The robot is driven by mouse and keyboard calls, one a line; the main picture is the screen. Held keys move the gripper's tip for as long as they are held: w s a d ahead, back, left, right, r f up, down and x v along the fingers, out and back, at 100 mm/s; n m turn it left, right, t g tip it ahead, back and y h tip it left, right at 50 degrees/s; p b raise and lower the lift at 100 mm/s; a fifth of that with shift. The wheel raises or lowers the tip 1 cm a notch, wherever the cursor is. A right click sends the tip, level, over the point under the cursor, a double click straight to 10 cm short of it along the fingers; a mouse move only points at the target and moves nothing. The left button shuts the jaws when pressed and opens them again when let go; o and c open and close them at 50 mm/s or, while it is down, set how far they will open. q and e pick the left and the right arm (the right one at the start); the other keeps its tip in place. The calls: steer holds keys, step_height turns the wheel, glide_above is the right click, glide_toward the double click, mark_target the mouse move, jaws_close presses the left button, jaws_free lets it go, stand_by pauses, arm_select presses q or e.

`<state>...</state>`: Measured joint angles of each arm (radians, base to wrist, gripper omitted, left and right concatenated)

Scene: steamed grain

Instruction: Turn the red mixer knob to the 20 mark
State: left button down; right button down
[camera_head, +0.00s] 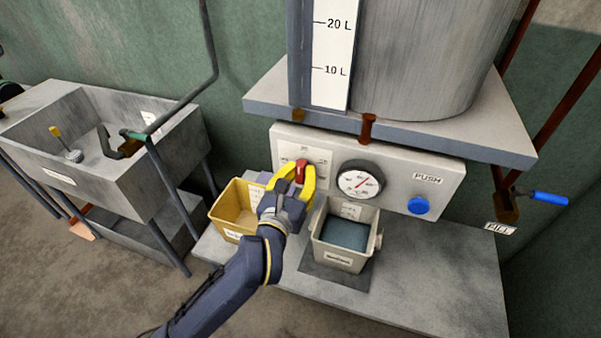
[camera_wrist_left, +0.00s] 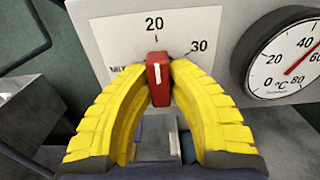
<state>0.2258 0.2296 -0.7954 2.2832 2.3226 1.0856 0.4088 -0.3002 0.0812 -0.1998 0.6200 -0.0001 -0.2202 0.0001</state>
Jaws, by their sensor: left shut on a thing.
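The red mixer knob (camera_head: 301,170) is on the white panel at the front of the machine, on a small dial plate (camera_head: 321,157). In the left wrist view the red knob (camera_wrist_left: 158,75) stands nearly upright, and its white line points up close to the 20 mark (camera_wrist_left: 154,24). The 30 mark is up and to its right. My left gripper (camera_head: 299,176) has its yellow fingers on both sides of the knob, shut on it. The wrist view shows these fingers (camera_wrist_left: 158,80) touching the knob's sides. My right gripper is not in view.
A round temperature gauge (camera_head: 360,181) is just right of the knob, then a blue push button (camera_head: 419,205). A yellow bin (camera_head: 231,213) and a grey bin (camera_head: 342,258) stand below the panel. A metal sink (camera_head: 110,190) is at left. A blue-handled fill lever (camera_head: 549,198) is at right.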

mark_target(299, 177)
arm_select(q)
steer(key=c, duration=1.3)
jaws_free()
steer(key=v, duration=0.7)
steer(key=shift+s+a, duration=0.1)
steer(key=shift+s, duration=0.1)
